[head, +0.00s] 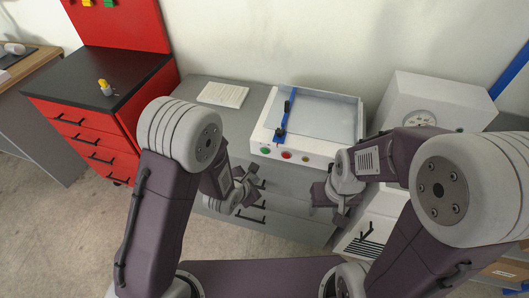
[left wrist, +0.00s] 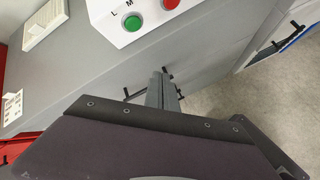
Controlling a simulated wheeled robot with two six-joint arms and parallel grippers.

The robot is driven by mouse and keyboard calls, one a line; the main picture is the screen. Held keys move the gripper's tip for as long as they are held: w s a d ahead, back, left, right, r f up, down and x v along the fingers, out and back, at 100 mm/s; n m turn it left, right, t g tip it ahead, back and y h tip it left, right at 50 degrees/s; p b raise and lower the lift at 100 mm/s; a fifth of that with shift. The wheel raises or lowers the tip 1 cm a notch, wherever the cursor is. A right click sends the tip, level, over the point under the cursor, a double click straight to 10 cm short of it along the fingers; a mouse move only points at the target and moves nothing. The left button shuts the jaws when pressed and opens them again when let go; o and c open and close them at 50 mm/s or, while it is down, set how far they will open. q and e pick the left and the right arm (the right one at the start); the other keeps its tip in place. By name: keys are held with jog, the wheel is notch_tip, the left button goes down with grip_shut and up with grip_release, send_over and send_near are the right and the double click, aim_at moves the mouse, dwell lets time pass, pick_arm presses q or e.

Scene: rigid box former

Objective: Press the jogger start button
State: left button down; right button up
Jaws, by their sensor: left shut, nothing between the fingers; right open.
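The jogger (head: 335,152) is a white tray machine with a blue bar, on the grey counter. Its front panel carries a green button (head: 265,150), a red button (head: 287,155) and a yellowish one (head: 306,159). In the left wrist view the green button (left wrist: 132,23) is near the top, beside letters, with the red button (left wrist: 170,3) cut by the edge. My left gripper (head: 246,186) is shut and empty, in front of the panel and apart from the buttons; its fingers (left wrist: 163,80) show below the green button. My right gripper (head: 340,212) is open at the jogger's front right, partly hidden.
A paper stack (head: 223,94) lies left of the jogger. A white machine with a dial (head: 435,100) stands to the right. A red drawer cabinet (head: 85,135) with a dark top is at the left. Drawer handles project from the counter front below the panel.

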aim_at(265, 151)
pick_arm(q)
jog(key=shift+w+d+p, duration=0.2)
jog(key=shift+w+d, duration=0.25)
jog(key=shift+w, duration=0.95)
jog(key=shift+w+d+p, duration=0.15)
jog(key=shift+w+d, duration=0.25)
jog(key=shift+w, duration=1.05)
jog(key=shift+w+d+p, duration=0.2)
jog(key=shift+w+d, duration=0.25)
jog(key=shift+w, duration=0.95)
jog(key=shift+w, duration=0.1)
jog(key=shift+w+d, duration=0.15)
jog(key=shift+w, duration=0.15)
jog(key=shift+w+d, duration=0.15)
jog(key=shift+w, duration=0.25)
jog(key=shift+s+a, duration=0.25)
jog(key=shift+s, duration=0.55)
